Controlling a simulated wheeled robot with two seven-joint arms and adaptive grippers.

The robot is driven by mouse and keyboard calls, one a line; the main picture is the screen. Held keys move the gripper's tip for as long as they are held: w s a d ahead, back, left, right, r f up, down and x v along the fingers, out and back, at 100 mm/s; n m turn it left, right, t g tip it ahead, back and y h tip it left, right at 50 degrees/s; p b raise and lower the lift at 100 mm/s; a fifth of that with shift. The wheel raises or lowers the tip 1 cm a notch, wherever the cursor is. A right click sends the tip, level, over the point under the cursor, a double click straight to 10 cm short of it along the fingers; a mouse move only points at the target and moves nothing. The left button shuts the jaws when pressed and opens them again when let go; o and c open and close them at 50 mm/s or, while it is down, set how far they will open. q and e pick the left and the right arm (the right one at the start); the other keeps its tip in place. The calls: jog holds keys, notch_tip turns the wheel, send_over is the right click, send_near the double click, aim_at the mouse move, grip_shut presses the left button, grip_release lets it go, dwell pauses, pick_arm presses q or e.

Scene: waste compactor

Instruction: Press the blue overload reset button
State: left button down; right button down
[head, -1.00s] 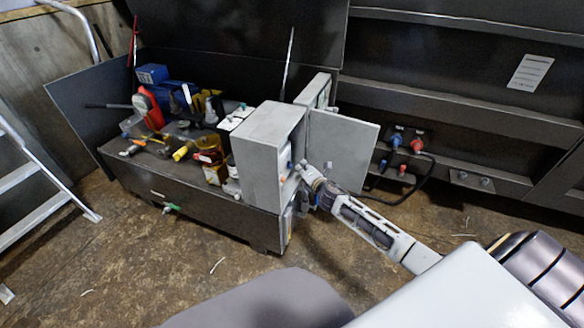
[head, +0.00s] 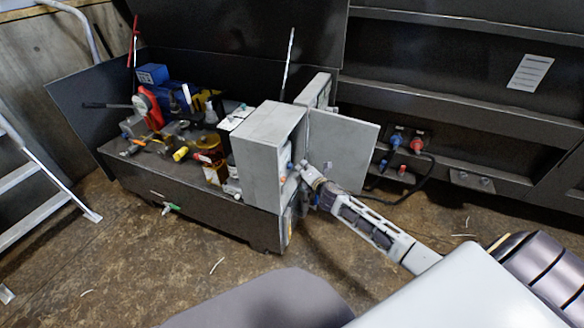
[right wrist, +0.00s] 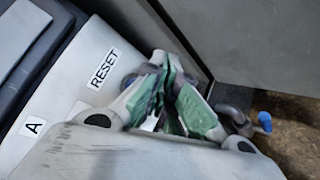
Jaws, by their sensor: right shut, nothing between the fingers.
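The open grey control box (head: 262,158) stands at the right end of the dark bench. A small blue spot (head: 290,166), apparently the blue button, shows inside its opening. My right gripper (head: 303,167) is at the box's open front, close to that spot; I cannot tell whether it touches. In the right wrist view, the green-padded fingers (right wrist: 172,92) are shut and empty beside the RESET label (right wrist: 104,68) on a pale panel. My left gripper is not in view.
The box's open door (head: 343,146) stands just right of my right gripper. A blue knob (right wrist: 264,121) is right of the fingers in the wrist view. Tools and parts crowd the bench (head: 185,200). Blue and red plugs (head: 397,140) sit on the wall.

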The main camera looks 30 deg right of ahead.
jog(key=shift+w+a, duration=0.6)
jog(key=shift+w, duration=0.05)
dwell(1.6)
jog(key=shift+s, duration=0.1)
dwell(0.3)
jog(key=shift+s+d+p, duration=0.4)
jog(key=shift+s+d, duration=0.15)
jog(key=shift+s+d, duration=0.1)
jog(key=shift+s+d+p, duration=0.4)
jog(key=shift+s+d, duration=1.15)
jog(key=shift+s, duration=0.3)
